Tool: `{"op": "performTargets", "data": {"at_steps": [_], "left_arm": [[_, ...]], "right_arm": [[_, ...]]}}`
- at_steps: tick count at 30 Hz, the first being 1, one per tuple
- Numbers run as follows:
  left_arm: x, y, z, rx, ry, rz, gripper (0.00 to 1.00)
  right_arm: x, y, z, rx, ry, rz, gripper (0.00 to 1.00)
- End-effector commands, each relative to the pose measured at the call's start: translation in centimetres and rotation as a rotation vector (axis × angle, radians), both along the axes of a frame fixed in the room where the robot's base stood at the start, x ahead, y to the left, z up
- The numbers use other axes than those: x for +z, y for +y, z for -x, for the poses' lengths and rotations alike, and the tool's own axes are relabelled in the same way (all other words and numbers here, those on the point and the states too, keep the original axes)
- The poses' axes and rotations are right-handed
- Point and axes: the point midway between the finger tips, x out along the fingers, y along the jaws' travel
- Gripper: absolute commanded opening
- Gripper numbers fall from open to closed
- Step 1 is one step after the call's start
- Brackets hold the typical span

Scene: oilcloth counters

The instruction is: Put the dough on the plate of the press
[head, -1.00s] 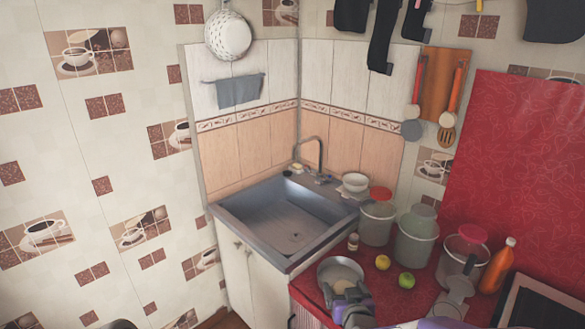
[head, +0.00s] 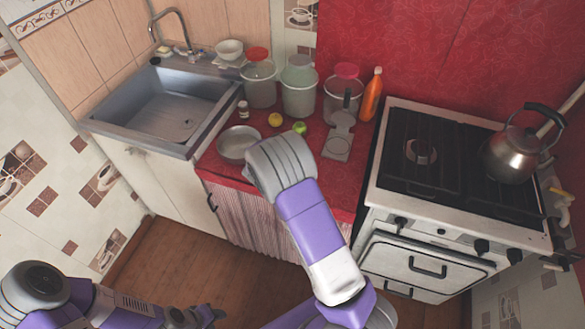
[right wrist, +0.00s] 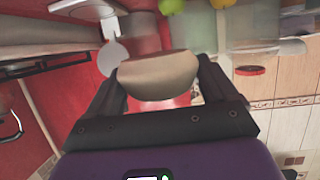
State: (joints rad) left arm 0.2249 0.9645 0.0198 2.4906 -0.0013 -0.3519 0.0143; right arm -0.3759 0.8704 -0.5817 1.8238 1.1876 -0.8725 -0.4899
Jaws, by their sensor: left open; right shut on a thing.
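The dough (right wrist: 158,76) is a smooth beige lump between the fingers of my right gripper (right wrist: 160,82) in the right wrist view. That gripper is shut on it. In the head view, my right forearm and wrist hide the right gripper and the dough. The grey press (head: 337,147) stands on the red counter, right of my right wrist, with its flat plate toward me and a lever part behind. Part of it also shows in the right wrist view (right wrist: 112,54). My left gripper (head: 207,316) is open and empty, low at the bottom left of the head view.
A metal bowl (head: 236,144) stands left of my right wrist. A yellow fruit (head: 275,120), a green apple (head: 300,128), several lidded tubs and an orange bottle (head: 371,95) stand behind. The stove (head: 440,175) with a kettle (head: 510,155) is right; the sink (head: 170,105) is left.

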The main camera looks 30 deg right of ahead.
Motion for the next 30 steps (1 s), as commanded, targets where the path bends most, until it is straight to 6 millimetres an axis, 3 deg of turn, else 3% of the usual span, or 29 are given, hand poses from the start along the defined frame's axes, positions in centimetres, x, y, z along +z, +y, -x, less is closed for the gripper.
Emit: {"op": "performTargets", "data": {"at_steps": [7,19,30], "left_arm": [[0.0,0.0,0.0,0.000,0.000,0.000,0.43],[-0.1,0.0,0.0,0.000,0.000,0.000,0.43],[-1.7,0.0,0.0,0.000,0.000,0.000,0.43]], "right_arm": [[-1.3,-1.3,0.4,-0.119,-0.009,0.005,0.50],[-1.7,-1.4,0.5,-0.127,-0.009,0.004,0.50],[-6.8,-1.4,0.5,-0.126,-0.010,0.005,0.50]]}}
